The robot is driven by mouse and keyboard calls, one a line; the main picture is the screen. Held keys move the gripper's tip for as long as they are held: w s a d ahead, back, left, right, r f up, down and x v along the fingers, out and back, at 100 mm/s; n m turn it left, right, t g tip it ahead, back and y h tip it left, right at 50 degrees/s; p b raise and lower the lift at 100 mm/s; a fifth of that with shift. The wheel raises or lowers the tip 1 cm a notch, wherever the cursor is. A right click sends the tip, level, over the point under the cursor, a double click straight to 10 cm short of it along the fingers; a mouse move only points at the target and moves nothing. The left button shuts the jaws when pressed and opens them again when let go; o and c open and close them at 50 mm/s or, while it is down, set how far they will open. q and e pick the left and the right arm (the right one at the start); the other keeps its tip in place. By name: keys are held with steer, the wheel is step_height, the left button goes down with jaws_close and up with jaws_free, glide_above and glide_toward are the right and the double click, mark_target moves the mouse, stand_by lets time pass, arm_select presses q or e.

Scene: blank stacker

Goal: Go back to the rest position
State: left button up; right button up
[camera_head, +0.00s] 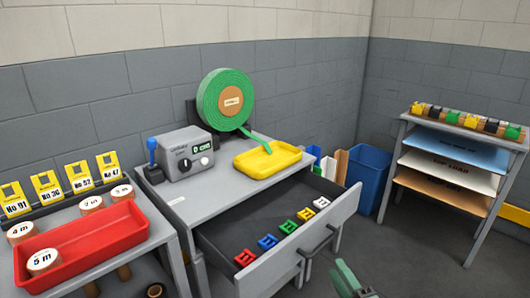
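My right gripper (348,280) shows at the bottom edge, right of centre, in front of the open drawer (262,212). Only a green finger part and a bit of grey are visible, low and apart from the drawer handle (320,241). Its opening and anything between its fingers cannot be made out. My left gripper is not in view.
The grey workbench (178,203) holds a control box (182,152), a green roll (224,99) and a yellow tray (266,159). Several coloured clips (267,242) lie in the drawer. A red tray (84,244) stands left, a shelf rack (472,237) right. Floor at right is clear.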

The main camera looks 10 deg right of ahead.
steer(key=s+f+m+g+h, duration=0.2)
steer(key=s+f+m+g, duration=0.3)
steer(key=f, duration=0.5)
steer(key=s+f+m+g+h, duration=0.15)
steer(key=s+f+m, duration=0.25)
steer(key=s+f, duration=0.45)
steer(key=s+f+m+g+h, duration=0.1)
steer(key=s+f+m+g, duration=0.35)
steer(key=f, duration=0.75)
steer(key=s+a+f+m+g, duration=0.1)
steer(key=s+a+f+g, duration=0.15)
steer(key=s, duration=0.45)
steer(key=s+a+f+m+g, duration=0.2)
steer(key=s+f+g, duration=0.15)
steer(key=s, duration=0.45)
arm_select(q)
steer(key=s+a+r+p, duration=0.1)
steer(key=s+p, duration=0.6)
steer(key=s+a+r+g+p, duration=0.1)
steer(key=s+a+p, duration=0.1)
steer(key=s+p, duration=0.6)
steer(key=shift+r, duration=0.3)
arm_select(e)
steer(key=s+d+r+g, duration=0.1)
steer(key=s+d, duration=0.1)
steer(key=s, duration=1.3)
steer(key=shift+s+d+r, duration=0.35)
steer(key=shift+s+d, duration=0.05)
